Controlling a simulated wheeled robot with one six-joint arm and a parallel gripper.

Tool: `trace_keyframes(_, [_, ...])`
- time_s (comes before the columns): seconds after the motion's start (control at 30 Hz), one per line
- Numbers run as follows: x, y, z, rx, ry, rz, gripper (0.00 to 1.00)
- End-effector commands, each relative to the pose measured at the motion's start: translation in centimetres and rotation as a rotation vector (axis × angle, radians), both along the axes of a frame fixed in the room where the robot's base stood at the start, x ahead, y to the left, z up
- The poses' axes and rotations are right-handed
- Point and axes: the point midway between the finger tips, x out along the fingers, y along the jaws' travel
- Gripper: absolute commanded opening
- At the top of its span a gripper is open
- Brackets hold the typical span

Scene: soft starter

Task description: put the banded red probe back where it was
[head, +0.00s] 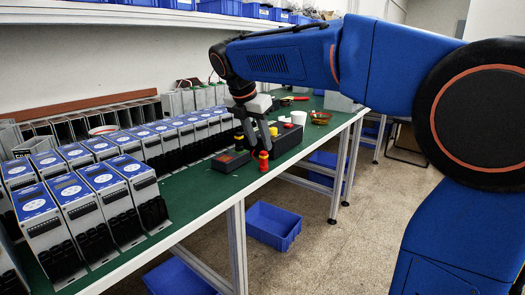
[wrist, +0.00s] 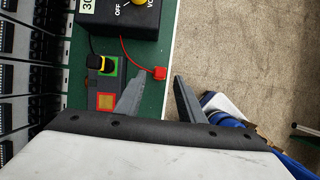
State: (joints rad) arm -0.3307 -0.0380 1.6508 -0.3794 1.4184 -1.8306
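The red probe with a yellow band (head: 263,161) stands near the table's front edge in the head view. In the wrist view it shows from above as a small red shape (wrist: 160,73) with a thin red lead. My gripper (wrist: 158,82) is open and empty, its two fingers apart, with the probe just beyond and between their tips. In the head view my gripper (head: 257,145) is above the probe. A dark holder block (wrist: 92,98) has a green-framed place with a black-and-yellow probe (wrist: 101,64) in it and a red-framed orange place (wrist: 105,101) with nothing in it.
A black meter box (wrist: 125,18) with a yellow knob stands beyond the holder. Rows of grey-and-blue units (head: 110,190) fill the table's left side. A white cup (head: 298,117) and bowl (head: 320,117) are farther back. The table's edge is close by the probe.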

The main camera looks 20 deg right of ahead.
Motion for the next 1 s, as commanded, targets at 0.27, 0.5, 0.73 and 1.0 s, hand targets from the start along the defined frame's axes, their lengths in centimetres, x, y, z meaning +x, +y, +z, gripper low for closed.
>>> trace_keyframes(0.27, [-1.0, 1.4, 4.2, 0.001, -0.001, 0.001, 0.36])
trace_keyframes(0.5, [-1.3, 1.8, 5.5, 0.000, 0.000, 0.000, 0.36])
trace_keyframes(0.73, [-2.1, 1.3, 5.3, 0.017, -0.014, -0.038, 0.36])
trace_keyframes(1.0, [-8.7, -3.0, 1.7, 0.195, -0.142, -0.425, 0.36])
